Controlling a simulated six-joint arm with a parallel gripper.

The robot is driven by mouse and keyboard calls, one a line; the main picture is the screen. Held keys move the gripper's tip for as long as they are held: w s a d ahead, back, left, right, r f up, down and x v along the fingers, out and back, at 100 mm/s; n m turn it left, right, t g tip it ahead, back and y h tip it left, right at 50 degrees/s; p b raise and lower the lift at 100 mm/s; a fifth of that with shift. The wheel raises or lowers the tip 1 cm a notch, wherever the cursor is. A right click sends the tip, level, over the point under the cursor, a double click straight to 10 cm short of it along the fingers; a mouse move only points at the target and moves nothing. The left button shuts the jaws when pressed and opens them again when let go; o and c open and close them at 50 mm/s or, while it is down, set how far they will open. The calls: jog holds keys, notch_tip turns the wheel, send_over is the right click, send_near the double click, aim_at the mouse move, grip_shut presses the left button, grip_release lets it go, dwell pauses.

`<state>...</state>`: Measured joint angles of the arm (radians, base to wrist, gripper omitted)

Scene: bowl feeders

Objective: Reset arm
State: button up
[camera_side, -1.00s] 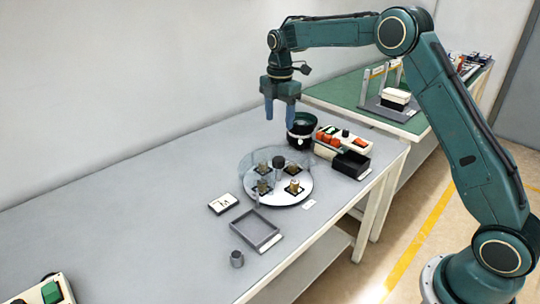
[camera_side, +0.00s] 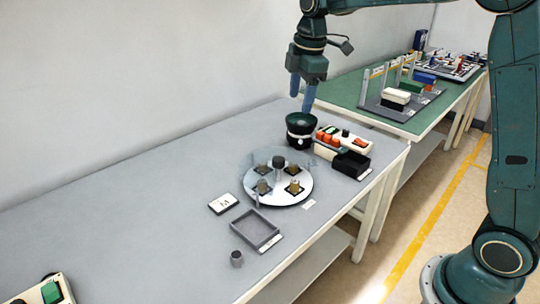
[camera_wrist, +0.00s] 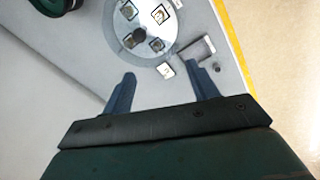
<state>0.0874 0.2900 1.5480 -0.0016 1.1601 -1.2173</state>
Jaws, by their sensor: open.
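My gripper (camera_side: 301,93) is open and empty, with blue fingers pointing down. In the side view it hangs in the air above and behind the black bowl feeder (camera_side: 300,134). In the wrist view its two fingers (camera_wrist: 163,82) are spread apart with nothing between them. The bowl feeder also shows at the top left of the wrist view (camera_wrist: 50,8). A round turntable plate (camera_side: 283,198) with several small brass-coloured parts sits on the grey table. It also shows at the top of the wrist view (camera_wrist: 118,30).
A grey tray (camera_side: 241,230), a small grey cylinder (camera_side: 237,258) and a white card marked M (camera_side: 223,203) lie near the plate. A button box (camera_side: 345,140) and a black box (camera_side: 352,163) stand to its right. A green table (camera_side: 345,92) is behind.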

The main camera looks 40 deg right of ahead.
jog(key=s+a+m+t, duration=0.2)
jog(key=s+m, duration=0.4)
jog(key=s, duration=0.8)
jog(key=s+a+m+t, duration=0.2)
jog(key=s+m, duration=0.5)
jog(key=s, duration=0.8)
jog(key=shift+f, duration=0.3)
